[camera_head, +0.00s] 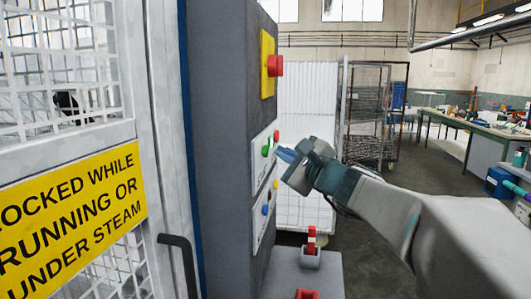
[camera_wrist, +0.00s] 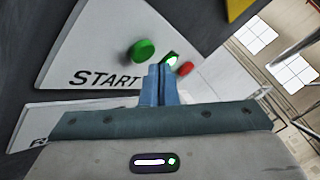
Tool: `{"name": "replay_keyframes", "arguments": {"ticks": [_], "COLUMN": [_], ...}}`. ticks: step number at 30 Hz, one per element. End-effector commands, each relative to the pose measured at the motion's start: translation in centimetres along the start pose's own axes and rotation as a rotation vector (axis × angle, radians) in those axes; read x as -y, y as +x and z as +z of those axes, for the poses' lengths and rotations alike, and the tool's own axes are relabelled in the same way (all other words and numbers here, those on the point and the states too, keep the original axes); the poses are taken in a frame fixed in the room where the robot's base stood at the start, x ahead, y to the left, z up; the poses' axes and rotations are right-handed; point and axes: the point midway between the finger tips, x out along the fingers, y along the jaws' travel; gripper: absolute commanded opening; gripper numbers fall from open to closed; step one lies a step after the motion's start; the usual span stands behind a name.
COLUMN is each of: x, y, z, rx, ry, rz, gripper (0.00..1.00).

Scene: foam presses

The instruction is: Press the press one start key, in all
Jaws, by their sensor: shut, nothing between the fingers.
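The green start key (camera_head: 265,150) sits on a white plate on the side of the grey control column. In the wrist view the round green key (camera_wrist: 140,50) stands out above the word START, and nothing covers it. My gripper (camera_head: 284,154) is shut and empty, its blue fingertips pointing at the plate just right of the green key. In the wrist view the fingertips (camera_wrist: 161,68) appear below and right of the key, overlapping a small lit green lamp (camera_wrist: 171,59). I cannot tell whether the fingertips touch the plate; they do not appear on the key.
A red key (camera_wrist: 185,68) is close to the fingertips. A red emergency button (camera_head: 275,66) on a yellow plate is above. A lower plate carries a blue key (camera_head: 265,209). A grey pedestal with a red-handled switch (camera_head: 311,240) stands below. A caged door is left.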

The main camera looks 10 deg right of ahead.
Motion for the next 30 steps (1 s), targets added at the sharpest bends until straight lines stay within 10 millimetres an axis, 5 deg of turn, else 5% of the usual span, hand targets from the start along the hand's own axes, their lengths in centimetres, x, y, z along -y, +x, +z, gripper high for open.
{"name": "replay_keyframes", "arguments": {"ticks": [30], "x": [2.5], "y": [-3.5], "z": [-2.5], "rx": [0.0], "ry": [-0.001], "rz": [0.0], "gripper": [0.0]}}
